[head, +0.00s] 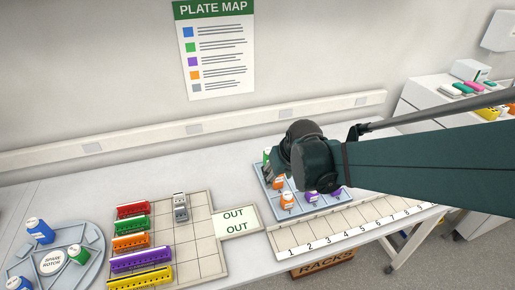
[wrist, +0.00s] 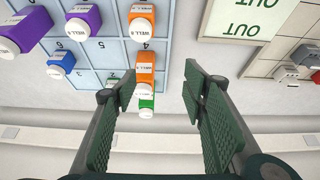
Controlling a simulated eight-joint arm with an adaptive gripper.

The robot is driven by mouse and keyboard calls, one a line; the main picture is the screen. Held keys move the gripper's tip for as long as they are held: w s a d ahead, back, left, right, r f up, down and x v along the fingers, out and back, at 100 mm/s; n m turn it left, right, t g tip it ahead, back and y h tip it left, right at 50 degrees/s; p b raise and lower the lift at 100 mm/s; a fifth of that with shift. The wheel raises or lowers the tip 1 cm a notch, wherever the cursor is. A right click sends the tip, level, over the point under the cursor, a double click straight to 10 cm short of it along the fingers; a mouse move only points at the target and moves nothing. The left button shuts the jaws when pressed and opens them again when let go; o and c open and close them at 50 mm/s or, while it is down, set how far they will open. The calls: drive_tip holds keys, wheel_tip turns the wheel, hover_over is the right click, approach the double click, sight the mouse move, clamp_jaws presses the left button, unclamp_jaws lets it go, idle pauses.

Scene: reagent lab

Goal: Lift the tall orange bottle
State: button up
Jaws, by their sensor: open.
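In the wrist view two orange bottles with white caps stand on a blue-grey tray (wrist: 98,52): one orange bottle (wrist: 142,12) at the top edge, another orange bottle (wrist: 146,57) below it. I cannot tell which is taller. My gripper (wrist: 159,84) is open and empty, its green fingers spread either side of the lower orange bottle's column, with that bottle just beyond the tips. In the head view two orange bottles show, the front one (head: 288,199) clear and the rear one (head: 278,183) beside my dark wrist, which hides part of the tray and my fingertips.
A green bottle (wrist: 146,102) stands close by the lower orange one. A blue bottle (wrist: 60,66) and purple bottles (wrist: 83,20) share the tray. An OUT card (head: 237,222), coloured racks (head: 140,260) and a round rotor (head: 90,235) lie to the left.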

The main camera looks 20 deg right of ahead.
drive_tip(key=w+d+f+g+p, duration=0.1)
drive_tip(key=w+d+f+p, duration=0.2)
drive_tip(key=w+p, duration=0.2)
drive_tip(key=shift+w+d, duration=0.2)
drive_tip(key=shift+w, duration=0.1)
drive_tip(key=shift+f, duration=0.2)
idle(0.4)
drive_tip(key=shift+x, duration=1.25)
drive_tip(key=shift+w+f, duration=0.1)
drive_tip(key=shift+x, duration=2.45)
drive_tip(key=c, duration=1)
